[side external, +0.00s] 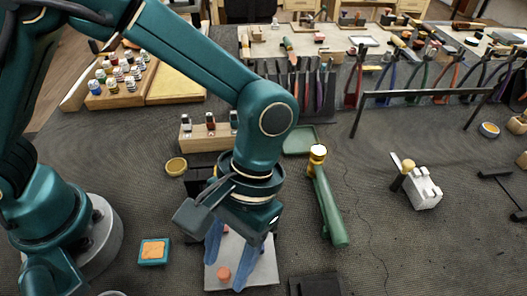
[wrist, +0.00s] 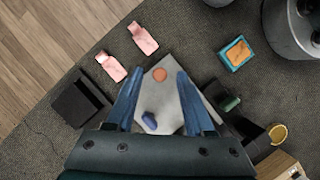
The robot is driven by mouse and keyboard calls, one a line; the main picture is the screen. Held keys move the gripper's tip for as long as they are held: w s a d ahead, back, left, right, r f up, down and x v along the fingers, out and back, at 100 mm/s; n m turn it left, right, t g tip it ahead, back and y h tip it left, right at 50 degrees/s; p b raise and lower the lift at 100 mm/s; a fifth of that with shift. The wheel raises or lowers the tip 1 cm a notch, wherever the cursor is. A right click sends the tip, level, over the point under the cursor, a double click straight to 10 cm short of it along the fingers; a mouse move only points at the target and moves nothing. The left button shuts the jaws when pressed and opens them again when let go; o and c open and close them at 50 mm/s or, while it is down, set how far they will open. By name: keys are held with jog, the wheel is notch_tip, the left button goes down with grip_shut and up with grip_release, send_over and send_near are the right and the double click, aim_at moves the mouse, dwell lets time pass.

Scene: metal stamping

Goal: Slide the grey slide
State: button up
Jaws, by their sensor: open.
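A pale grey plate (side external: 258,270) lies below my gripper (side external: 226,270) in the side view; it also shows in the wrist view (wrist: 165,125). I cannot tell whether this plate is the grey slide. A round orange piece (wrist: 160,74) sits on it, between my two blue fingertips as seen from the wrist. A small blue piece (wrist: 150,121) lies nearer my palm. My gripper is open, its fingers apart with nothing held. Whether the fingertips touch the plate is unclear. A light grey block (side external: 425,190) with a yellow knob stands off to the right.
A blue tray with an orange block (side external: 154,251) lies left. Two pink pieces (wrist: 143,39) and a dark block (wrist: 80,98) lie near the plate. A wooden stamp holder (side external: 207,136) stands behind.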

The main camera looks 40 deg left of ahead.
grip_shut()
dwell(1.4)
